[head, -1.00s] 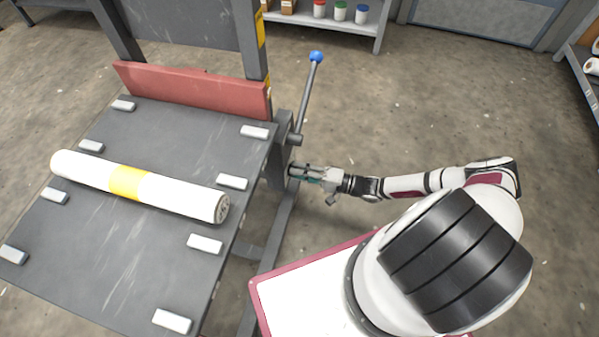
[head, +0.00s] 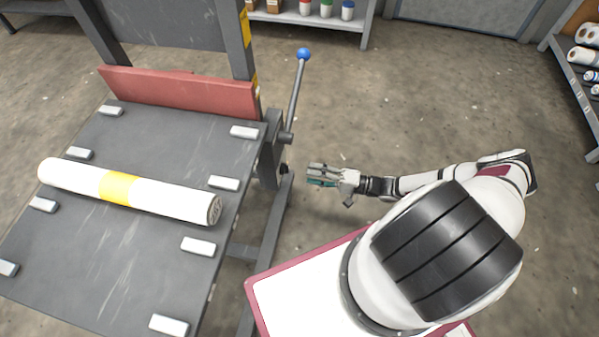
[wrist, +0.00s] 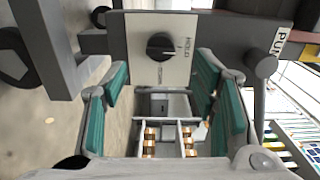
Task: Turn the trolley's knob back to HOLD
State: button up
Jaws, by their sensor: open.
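The knob (wrist: 160,46) is round and black, on a white plate (wrist: 140,28) in the wrist view. The word HOLD is printed sideways just right of the knob. A small pale mark shows on the knob's right side, towards that word; I cannot be sure of its exact setting. In the head view the knob (head: 283,168) is a small dark shape on the trolley's (head: 120,250) right side. My gripper (head: 322,175) is open, with teal pads. It is right of the knob with a gap. In the wrist view the fingers (wrist: 160,85) stand apart and empty.
A blue-topped lever (head: 296,95) rises beside the trolley's frame. A white roll with a yellow band (head: 118,187) lies on the trolley's bed. A side label (wrist: 278,40) starting "PU" is partly covered in the wrist view. The floor (head: 400,110) behind my arm is clear.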

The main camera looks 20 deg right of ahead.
jog(key=shift+v, duration=2.25)
jog(key=shift+r, duration=0.1)
